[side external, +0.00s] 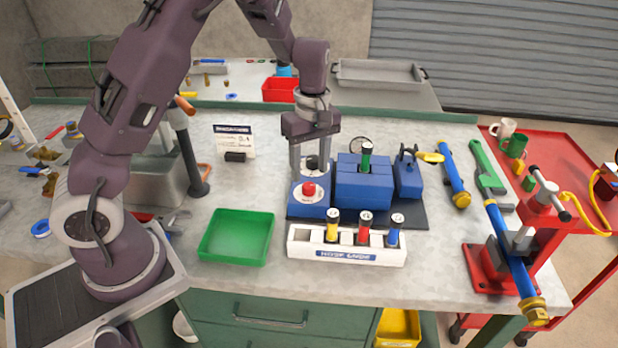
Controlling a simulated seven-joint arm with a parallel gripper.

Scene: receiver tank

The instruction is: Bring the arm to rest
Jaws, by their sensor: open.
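My gripper (312,168) points down over the left part of the blue receiver tank unit (362,188). Its two fingers are apart, and a black knob (312,163) shows between them. Whether the fingers touch the knob I cannot tell. A red button (309,189) sits on the blue box (309,207) just in front of the fingers. A green-banded cylinder (366,158) stands upright in the top of the tank unit. My arm reaches up from the left and bends down to the gripper.
A white rack (304,250) in front holds yellow, red and blue cylinders. An empty green tray (237,238) lies left of it. A dark post with an orange handle (190,150) stands left. A red vise (490,268) holds a blue pipe at right. Bare bench shows around the green tray.

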